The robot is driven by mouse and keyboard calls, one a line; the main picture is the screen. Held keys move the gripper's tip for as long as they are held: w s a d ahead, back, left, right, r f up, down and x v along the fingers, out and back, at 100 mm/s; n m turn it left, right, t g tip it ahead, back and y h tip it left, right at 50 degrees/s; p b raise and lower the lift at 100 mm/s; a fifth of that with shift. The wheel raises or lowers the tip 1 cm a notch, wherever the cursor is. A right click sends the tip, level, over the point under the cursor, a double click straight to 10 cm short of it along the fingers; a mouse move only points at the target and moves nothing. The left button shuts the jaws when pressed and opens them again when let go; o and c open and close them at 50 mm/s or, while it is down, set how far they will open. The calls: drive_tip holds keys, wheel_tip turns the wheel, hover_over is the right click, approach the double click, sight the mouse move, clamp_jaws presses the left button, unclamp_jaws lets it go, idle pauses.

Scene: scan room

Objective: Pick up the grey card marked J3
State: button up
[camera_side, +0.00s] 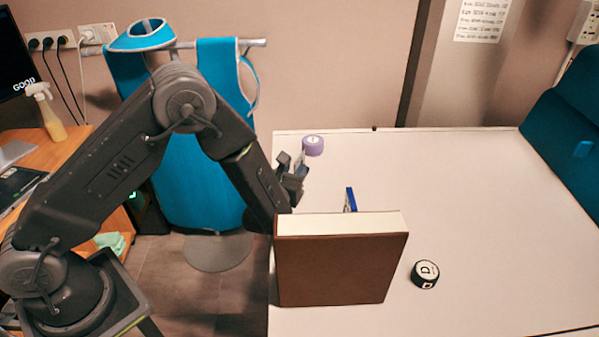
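My gripper (294,168) is over the left edge of the white table, behind and above the left end of a big brown book-like block (335,262). A small pale sliver (299,159) shows by its fingertips. I cannot tell whether it is the grey card, or whether the fingers are open or closed on it. No J3 marking can be read anywhere. The block hides part of the table behind it.
A purple round roll (313,145) stands just behind my gripper. A thin blue item (350,199) shows above the block's top edge.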

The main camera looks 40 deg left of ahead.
sight(299, 162)
drive_tip(key=shift+x, duration=2)
drive_tip(key=shift+s, duration=0.1)
drive_tip(key=shift+c, duration=0.5)
clamp_jaws()
